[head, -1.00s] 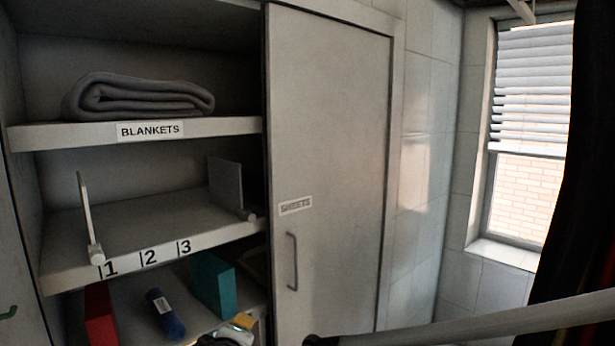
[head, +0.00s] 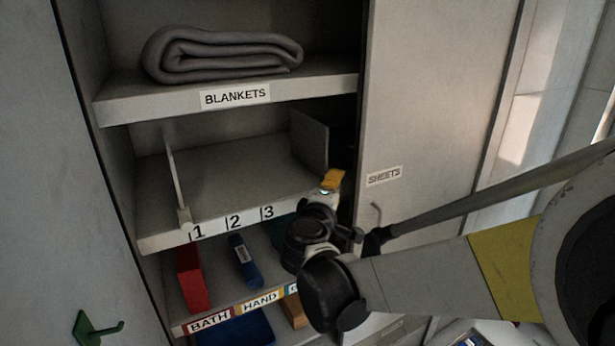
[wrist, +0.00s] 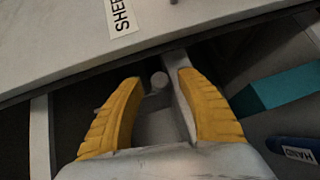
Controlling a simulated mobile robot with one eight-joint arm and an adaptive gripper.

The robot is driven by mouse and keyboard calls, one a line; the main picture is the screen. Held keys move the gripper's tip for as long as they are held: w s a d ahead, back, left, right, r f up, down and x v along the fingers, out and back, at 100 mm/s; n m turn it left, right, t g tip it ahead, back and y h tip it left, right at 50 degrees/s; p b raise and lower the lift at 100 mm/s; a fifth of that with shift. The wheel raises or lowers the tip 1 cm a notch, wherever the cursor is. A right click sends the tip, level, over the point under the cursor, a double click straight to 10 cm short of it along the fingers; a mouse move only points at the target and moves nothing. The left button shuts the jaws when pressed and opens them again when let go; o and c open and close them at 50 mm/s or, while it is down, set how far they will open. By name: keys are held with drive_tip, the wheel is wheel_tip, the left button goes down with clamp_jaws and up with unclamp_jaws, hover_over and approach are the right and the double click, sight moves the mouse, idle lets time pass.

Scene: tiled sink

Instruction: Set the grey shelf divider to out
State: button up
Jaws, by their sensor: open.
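The grey shelf divider (head: 310,138) stands upright at the right end of the middle shelf (head: 240,170), right of the number 3. Its lower front is hidden behind my gripper in the head view. My gripper (head: 332,181) is at the shelf's front edge by the divider. In the wrist view my gripper (wrist: 161,80) is open, its two yellow fingers apart. A small round knob (wrist: 158,79) and a pale bar show between the fingers; I cannot tell whether they touch. A paler divider (head: 174,180) stands near number 1.
A folded blanket (head: 220,55) lies on the BLANKETS shelf above. Below are a red item (head: 190,278), a blue roll (head: 243,262) and a teal block (wrist: 285,86). The SHEETS door (head: 425,100) is close on the right. A green hook (head: 95,328) is at lower left.

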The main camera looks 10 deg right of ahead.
sight(298, 195)
drive_tip(key=shift+x, duration=0.9)
clamp_jaws()
drive_tip(key=shift+s, duration=0.1)
drive_tip(key=s+a, duration=0.1)
drive_tip(key=a, duration=0.2)
drive_tip(key=s+a+b, duration=0.1)
drive_tip(key=a, duration=0.2)
drive_tip(key=s+a+b, duration=0.1)
drive_tip(key=a, duration=0.3)
drive_tip(key=shift+d+r, duration=0.1)
drive_tip(key=shift+d, duration=0.05)
